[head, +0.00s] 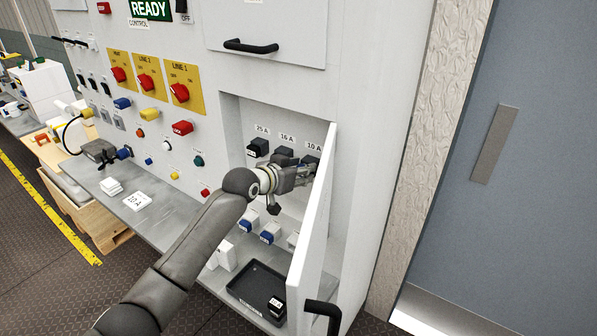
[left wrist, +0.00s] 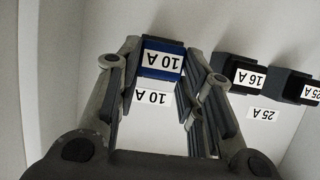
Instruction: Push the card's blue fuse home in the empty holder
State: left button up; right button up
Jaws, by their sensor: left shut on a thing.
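My left gripper (head: 306,172) reaches into the open recess of the white cabinet, at the right end of the upper holder row, by the 10 A label (head: 314,146). In the left wrist view its fingers (left wrist: 164,62) are shut on a blue fuse (left wrist: 162,58) marked 10 A, with a 10 A label (left wrist: 153,97) on the panel near it. The picture is upside down there. The holder behind the fuse is hidden, so I cannot tell how deep the fuse sits. A white card (head: 136,201) with small black print lies on the grey shelf. My right gripper is not in view.
Black fuses fill the 25 A (head: 258,147) and 16 A (head: 284,155) holders beside it. Blue-fronted blocks (head: 247,225) sit below. The open white door (head: 312,220) stands close on the right. A black tray (head: 243,291) holds a dark fuse (head: 276,306) with a white label.

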pick_arm(q)
jog(key=shift+w+d+r, duration=0.1)
jog(key=o, duration=0.9)
jog(key=shift+d, duration=0.1)
jog(key=shift+o, duration=0.2)
jog(key=v, duration=1.2)
